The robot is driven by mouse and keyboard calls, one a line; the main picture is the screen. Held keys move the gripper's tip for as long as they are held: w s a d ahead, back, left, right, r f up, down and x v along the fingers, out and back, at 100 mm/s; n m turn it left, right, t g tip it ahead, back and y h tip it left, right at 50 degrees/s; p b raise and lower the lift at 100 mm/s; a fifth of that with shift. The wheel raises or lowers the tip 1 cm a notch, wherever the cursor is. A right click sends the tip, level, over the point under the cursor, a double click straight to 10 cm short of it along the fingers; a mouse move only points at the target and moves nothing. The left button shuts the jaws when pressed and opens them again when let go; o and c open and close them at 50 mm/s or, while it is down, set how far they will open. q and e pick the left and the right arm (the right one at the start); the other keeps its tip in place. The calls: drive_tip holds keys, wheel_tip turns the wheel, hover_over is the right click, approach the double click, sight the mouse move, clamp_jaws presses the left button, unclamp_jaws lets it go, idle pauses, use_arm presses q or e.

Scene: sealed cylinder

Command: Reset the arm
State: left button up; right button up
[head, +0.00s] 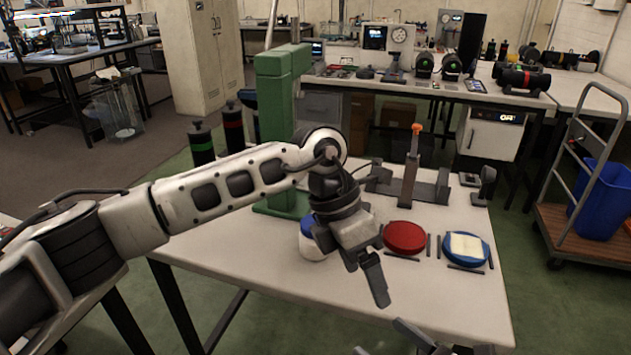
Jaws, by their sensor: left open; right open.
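My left gripper (366,272) hangs from the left arm over the middle of the white table (345,295). It is open and points down, with nothing seen between its fingers. My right gripper (425,343) shows only in part at the bottom edge, near the table's front edge; it is open. A white container with a blue top (311,245) stands behind and left of the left gripper, partly hidden by it. A red round part (404,238) lies right of the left gripper. A blue round part (465,256) with a pale square pad on it lies further right.
A tall green stand (273,120) rises at the table's back left. A grey fixture with an orange-tipped upright (412,165) stands at the back. Thin dark strips surround the round parts. The front of the table is clear. A cart with a blue bin (600,200) stands right.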

use_arm(q)
drive_tip(key=s+d+r+n+g+h, duration=0.45)
drive_tip(key=s+d+h, duration=0.45)
drive_tip(key=h, duration=0.4)
drive_tip(key=w+a+f+n+t, duration=0.1)
drive_tip(key=w+a+n+t, duration=0.4)
drive_tip(key=n+t, duration=0.7)
drive_tip(key=w+a+f+n+t, duration=0.25)
drive_tip(key=a+n+t, duration=0.35)
drive_tip(key=n+t, duration=0.65)
drive_tip(key=a+f+n+y, duration=0.9)
drive_tip(key=n, duration=0.2)
drive_tip(key=s+a+f+n+g+y, duration=0.4)
drive_tip(key=s+a+f+n+g, duration=0.3)
drive_tip(key=s+a+f, duration=0.3)
wheel_tip(320, 180, down, 4)
drive_tip(key=shift+s+r+y, duration=0.1)
drive_tip(key=shift+s+y, duration=0.3)
drive_tip(key=shift+s, duration=0.85)
use_arm(e)
drive_tip(key=s+d+f+n+g+h, duration=0.1)
drive_tip(key=s+f+n+h, duration=0.3)
drive_tip(key=n, duration=1.2)
drive_tip(key=s+d+f+n+g+h, duration=0.1)
drive_tip(key=s+f+n+h, duration=0.3)
drive_tip(key=n, duration=1.3)
wheel_tip(320, 180, down, 2)
drive_tip(key=shift+s+d+f+n+g+h, duration=0.1)
drive_tip(key=shift+s+d+n+g+h, duration=0.2)
drive_tip(key=shift+s+d+g+h, duration=0.15)
